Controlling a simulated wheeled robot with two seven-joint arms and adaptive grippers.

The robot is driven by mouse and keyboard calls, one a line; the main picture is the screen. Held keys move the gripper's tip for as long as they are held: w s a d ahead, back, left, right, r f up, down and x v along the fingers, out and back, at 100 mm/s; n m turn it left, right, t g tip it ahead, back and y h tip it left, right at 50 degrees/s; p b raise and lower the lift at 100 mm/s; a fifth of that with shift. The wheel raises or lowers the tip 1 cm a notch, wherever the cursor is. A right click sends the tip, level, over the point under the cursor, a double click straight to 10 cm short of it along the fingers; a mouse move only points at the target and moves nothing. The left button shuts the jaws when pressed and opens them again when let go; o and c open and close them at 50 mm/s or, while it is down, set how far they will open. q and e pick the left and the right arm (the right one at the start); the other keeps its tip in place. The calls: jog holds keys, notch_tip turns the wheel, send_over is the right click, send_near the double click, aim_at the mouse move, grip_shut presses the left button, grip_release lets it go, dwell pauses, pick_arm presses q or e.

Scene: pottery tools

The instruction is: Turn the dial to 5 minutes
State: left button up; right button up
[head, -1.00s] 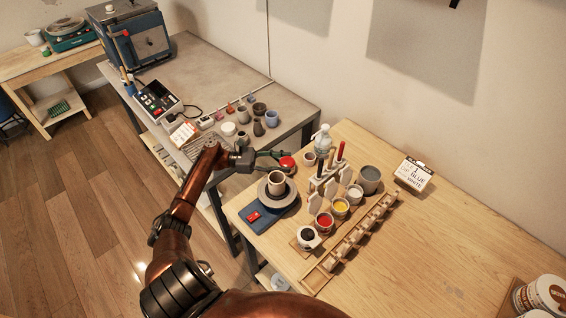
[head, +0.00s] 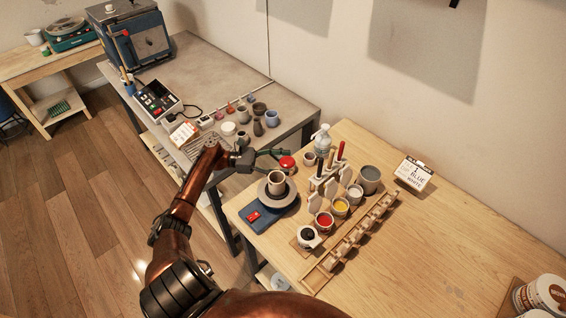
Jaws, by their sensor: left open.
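A small round red-topped thing (head: 287,162), which looks like the dial, sits at the back left of the wooden table, behind the banding wheel. Its markings are too small to read. My left gripper (head: 279,160) is open just left of it, with its fingertips close to the red top. I cannot tell whether they touch it. My right gripper is not in view.
A clay cup (head: 277,183) stands on the blue-based wheel (head: 257,216) just in front of the gripper. A brush rack (head: 325,183), paint pots and a white bottle (head: 322,138) stand to the right. A control box (head: 158,98) and kiln (head: 133,38) are on the grey table.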

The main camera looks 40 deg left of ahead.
pick_arm(q)
jog(key=v, duration=1.2)
